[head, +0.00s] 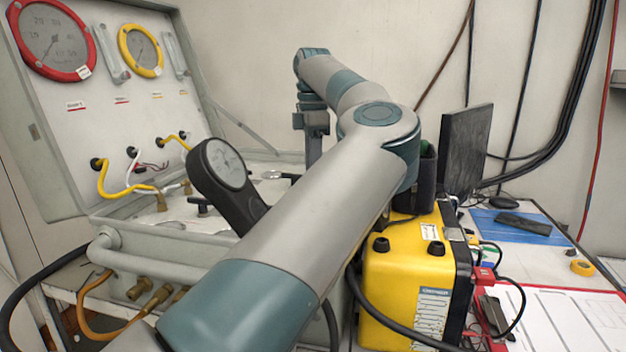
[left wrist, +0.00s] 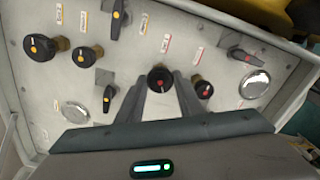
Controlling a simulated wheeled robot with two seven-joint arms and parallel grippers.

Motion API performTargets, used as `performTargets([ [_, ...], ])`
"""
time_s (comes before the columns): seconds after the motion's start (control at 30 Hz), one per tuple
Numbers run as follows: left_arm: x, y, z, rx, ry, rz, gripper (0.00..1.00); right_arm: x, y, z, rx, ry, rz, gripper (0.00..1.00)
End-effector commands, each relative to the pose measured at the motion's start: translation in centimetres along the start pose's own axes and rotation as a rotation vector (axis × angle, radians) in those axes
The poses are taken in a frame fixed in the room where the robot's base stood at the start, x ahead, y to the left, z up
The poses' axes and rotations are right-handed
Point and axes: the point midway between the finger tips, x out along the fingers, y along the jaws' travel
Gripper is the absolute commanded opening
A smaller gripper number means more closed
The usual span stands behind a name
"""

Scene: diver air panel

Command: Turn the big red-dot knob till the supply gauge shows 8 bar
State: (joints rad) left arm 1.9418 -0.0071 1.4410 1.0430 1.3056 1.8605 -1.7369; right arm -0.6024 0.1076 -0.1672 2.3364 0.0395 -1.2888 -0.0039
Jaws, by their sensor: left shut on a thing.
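The big red-dot knob (left wrist: 159,77) is round and dark with a red dot, near the middle of the panel in the left wrist view. My left gripper (left wrist: 163,88) is shut on it, one finger on each side. In the head view my own arm hides the knob and the fingers. A large red-ringed gauge (head: 54,40) and a smaller yellow-ringed gauge (head: 141,50) sit in the upright case lid. Their labels are too small to read, so I cannot tell which is the supply gauge or its exact value. My right gripper is out of view.
Beside the held knob stand a smaller red-dot knob (left wrist: 203,88) and a red-dot lever (left wrist: 240,55). Yellow-dot knobs (left wrist: 40,47) lie to the left. A yellow box (head: 405,275) stands to the right.

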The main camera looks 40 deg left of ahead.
Motion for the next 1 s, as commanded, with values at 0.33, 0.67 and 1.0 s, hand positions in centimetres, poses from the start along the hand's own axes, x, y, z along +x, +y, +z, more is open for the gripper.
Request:
performTargets([
  [0.33, 0.0, 0.1, 0.0, 0.321, -0.004, 0.007, 0.11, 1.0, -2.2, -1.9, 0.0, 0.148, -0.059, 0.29],
  [0.67, -0.1, 0.1, 0.0, 0.53, -0.003, 0.007, 0.11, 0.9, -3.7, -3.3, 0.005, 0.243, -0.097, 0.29],
  [1.0, -0.2, 0.1, 0.0, 0.59, -0.002, 0.007, 0.11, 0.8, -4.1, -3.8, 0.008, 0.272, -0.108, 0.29],
])
